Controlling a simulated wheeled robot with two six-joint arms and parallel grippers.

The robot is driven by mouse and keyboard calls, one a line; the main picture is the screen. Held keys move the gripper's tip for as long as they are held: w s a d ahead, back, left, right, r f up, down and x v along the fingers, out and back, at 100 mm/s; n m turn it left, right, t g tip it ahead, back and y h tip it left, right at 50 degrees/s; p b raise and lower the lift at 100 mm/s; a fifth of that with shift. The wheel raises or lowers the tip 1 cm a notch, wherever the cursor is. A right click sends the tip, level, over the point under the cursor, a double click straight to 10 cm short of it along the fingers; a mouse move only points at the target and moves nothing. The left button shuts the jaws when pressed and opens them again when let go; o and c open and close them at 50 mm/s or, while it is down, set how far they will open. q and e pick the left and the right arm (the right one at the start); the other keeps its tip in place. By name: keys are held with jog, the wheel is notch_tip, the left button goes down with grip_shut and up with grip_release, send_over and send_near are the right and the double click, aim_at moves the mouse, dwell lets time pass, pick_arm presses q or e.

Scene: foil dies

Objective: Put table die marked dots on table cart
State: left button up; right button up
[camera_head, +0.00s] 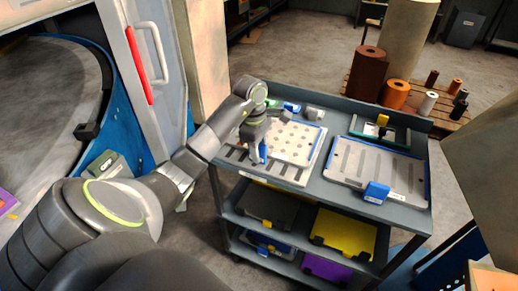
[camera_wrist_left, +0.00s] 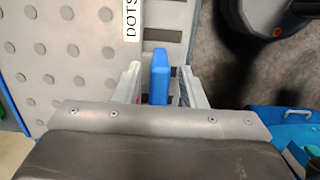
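The die marked DOTS, a pale plate with rows of round dots (camera_head: 297,138), lies on the left part of the cart's grey top (camera_head: 322,192). In the left wrist view, its dotted face (camera_wrist_left: 68,50) and "DOTS" label (camera_wrist_left: 130,18) show. My left gripper (camera_head: 259,150) is at the die's near left edge. Its fingers stand on either side of a blue handle (camera_wrist_left: 160,75), with a narrow gap showing on each side, so it looks open around the handle. The gripper hides part of the die's edge. My right gripper is not in view.
A striped die (camera_head: 375,163) with a blue handle (camera_head: 376,192) lies on the right of the cart top. A small tray (camera_head: 365,128) stands behind it. Yellow (camera_head: 345,232) and purple (camera_head: 325,268) items are on lower shelves. A blue-and-white machine (camera_head: 150,90) stands left.

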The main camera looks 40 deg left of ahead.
pick_arm(q)
jog(key=shift+r, duration=0.1)
notch_tip(320, 180, up, 12)
jog(key=a+p, duration=0.1)
jog(key=p, duration=1)
jog(key=shift+s+a, duration=0.2)
